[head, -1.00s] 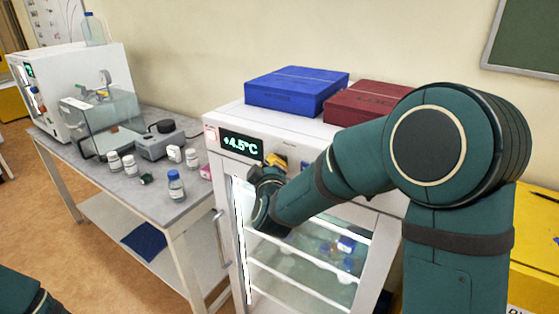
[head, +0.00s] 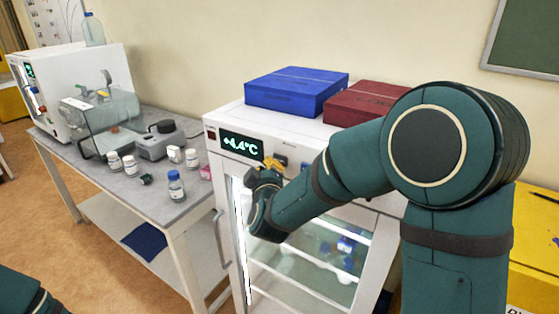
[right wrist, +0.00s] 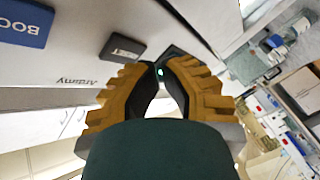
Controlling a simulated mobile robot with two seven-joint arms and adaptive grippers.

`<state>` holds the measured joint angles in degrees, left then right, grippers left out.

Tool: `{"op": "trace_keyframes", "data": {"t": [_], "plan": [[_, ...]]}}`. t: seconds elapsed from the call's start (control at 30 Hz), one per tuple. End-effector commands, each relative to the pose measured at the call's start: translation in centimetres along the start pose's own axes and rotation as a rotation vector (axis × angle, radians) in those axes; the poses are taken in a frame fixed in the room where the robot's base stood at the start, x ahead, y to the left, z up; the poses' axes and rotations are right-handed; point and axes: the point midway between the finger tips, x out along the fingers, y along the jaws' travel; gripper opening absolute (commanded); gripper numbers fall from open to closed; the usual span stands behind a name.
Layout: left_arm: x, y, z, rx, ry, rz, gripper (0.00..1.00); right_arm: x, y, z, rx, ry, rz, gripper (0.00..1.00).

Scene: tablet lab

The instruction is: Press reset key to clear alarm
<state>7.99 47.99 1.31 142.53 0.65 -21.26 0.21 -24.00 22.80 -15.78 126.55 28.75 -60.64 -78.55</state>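A white glass-door fridge has a display (head: 241,145) reading about +4.4°C. Left of it is a small dark red lamp (head: 210,134). A dark key (head: 281,159) sits right of the display, and it also shows in the right wrist view (right wrist: 122,48), its lettering too small to read. My right gripper (head: 272,163) is at the front panel between display and key. In the right wrist view its yellow fingertips (right wrist: 161,66) are together, holding nothing, beside the key and in front of a dark patch with a green glint. Contact with the panel cannot be told. My left gripper is not visible.
Blue (head: 296,90) and dark red (head: 370,102) boxes lie on the fridge top. A grey bench (head: 145,190) at left holds bottles and instruments. The fridge door handle (head: 221,238) sticks out at its left.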

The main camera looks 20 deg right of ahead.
Motion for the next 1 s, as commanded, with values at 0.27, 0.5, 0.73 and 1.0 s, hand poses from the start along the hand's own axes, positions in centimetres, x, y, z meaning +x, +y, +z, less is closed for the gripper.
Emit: {"op": "trace_keyframes", "data": {"t": [0.27, 0.5, 0.73, 1.0], "plan": [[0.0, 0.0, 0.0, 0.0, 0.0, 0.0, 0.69, -0.1, -0.1, -0.1, 0.0, 0.0, -0.001, 0.0], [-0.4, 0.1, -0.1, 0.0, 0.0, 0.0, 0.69, -1.7, -1.0, -1.0, 0.0, 0.002, -0.002, 0.0], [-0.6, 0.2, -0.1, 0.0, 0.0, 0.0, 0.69, -3.3, -1.8, -1.9, 0.0, 0.001, -0.002, 0.0], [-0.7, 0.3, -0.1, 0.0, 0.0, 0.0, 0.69, -4.0, -2.2, -2.1, -0.001, -0.001, 0.0, 0.0]]}}
